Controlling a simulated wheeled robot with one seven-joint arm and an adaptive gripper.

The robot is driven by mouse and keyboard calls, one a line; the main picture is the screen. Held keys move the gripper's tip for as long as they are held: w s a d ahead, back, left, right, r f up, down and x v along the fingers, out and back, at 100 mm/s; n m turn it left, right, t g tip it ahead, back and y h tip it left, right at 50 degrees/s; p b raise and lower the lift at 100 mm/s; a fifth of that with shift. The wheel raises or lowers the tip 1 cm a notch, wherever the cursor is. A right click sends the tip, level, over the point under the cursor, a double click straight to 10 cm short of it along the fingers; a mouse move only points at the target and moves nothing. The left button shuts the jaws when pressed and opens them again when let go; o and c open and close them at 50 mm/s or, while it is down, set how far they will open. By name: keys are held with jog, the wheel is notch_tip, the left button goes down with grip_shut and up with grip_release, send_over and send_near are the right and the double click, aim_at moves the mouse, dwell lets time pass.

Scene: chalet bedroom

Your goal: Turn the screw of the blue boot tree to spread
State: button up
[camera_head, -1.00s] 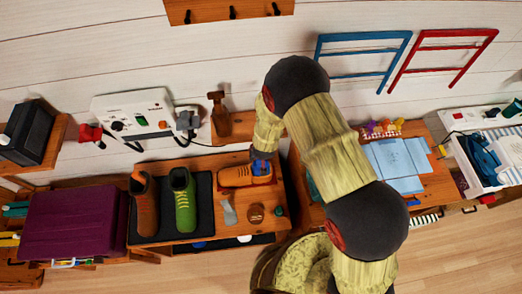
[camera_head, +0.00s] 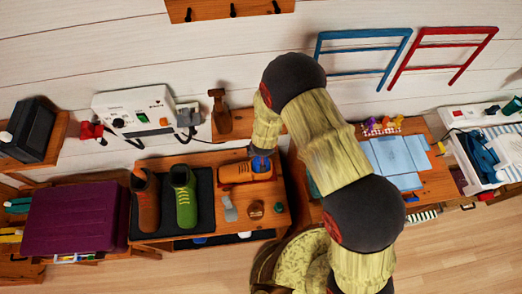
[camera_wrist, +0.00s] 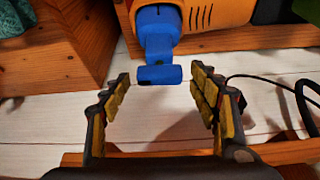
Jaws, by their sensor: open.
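The blue boot tree shows in the wrist view as a blue stem with a short T-shaped screw handle (camera_wrist: 160,75). It sticks out of an orange shoe-like body (camera_wrist: 218,12). In the head view the orange body (camera_head: 236,173) lies on its side on a wooden bench, with the blue part (camera_head: 261,164) at its right end. My gripper (camera_wrist: 160,82) is open. Its fingers stand left and right of the handle, with gaps on both sides. In the head view my arm hides most of the gripper.
A brown boot (camera_head: 146,203) and a green boot (camera_head: 184,198) stand on a dark mat to the left. A metal shoehorn (camera_head: 229,208) and a round brown tin (camera_head: 256,209) lie in front. A wooden stand (camera_head: 221,115) is behind. A black cable (camera_wrist: 270,82) is right of my fingers.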

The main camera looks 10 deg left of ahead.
jog(key=shift+r, duration=0.15)
jog(key=v, duration=1.1)
jog(key=shift+r, duration=0.35)
jog(key=shift+d, duration=0.1)
